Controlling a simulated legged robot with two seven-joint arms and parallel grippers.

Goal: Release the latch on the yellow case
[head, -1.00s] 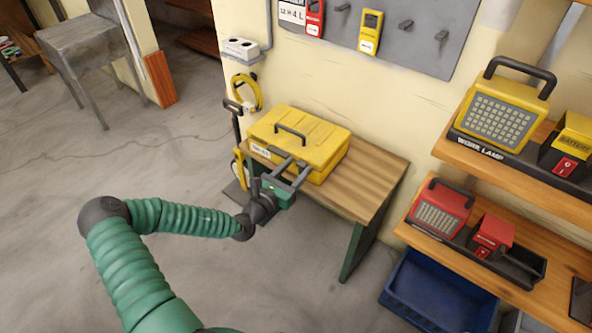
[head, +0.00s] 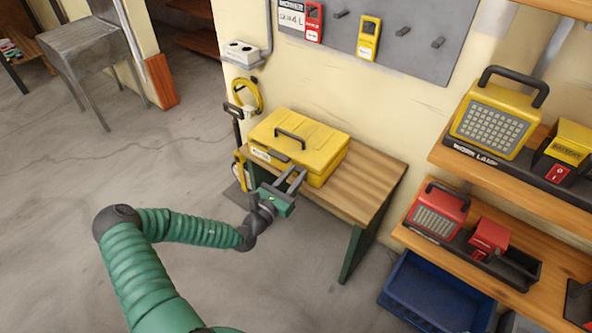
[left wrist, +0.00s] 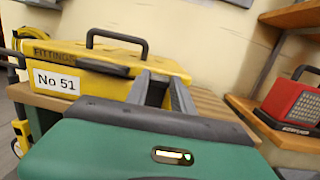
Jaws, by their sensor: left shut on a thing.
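The yellow case (head: 325,143) lies closed on a small wooden table, with a dark handle on its lid. In the left wrist view the case (left wrist: 165,68) carries a "No 51" label. A dark bar-like latch (head: 279,156) sits on its front below the handle; it also shows in the left wrist view (left wrist: 104,66). My left gripper (head: 300,172) is at the case's front, right of the visible part of the latch. My right gripper is in neither view.
The wooden table (head: 375,165) has bare top right of the case. Shelves at the right hold a yellow work lamp (head: 495,120) and a red lamp (head: 438,212). A blue bin (head: 435,290) stands below. A yellow cable coil (head: 246,93) hangs left of the case.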

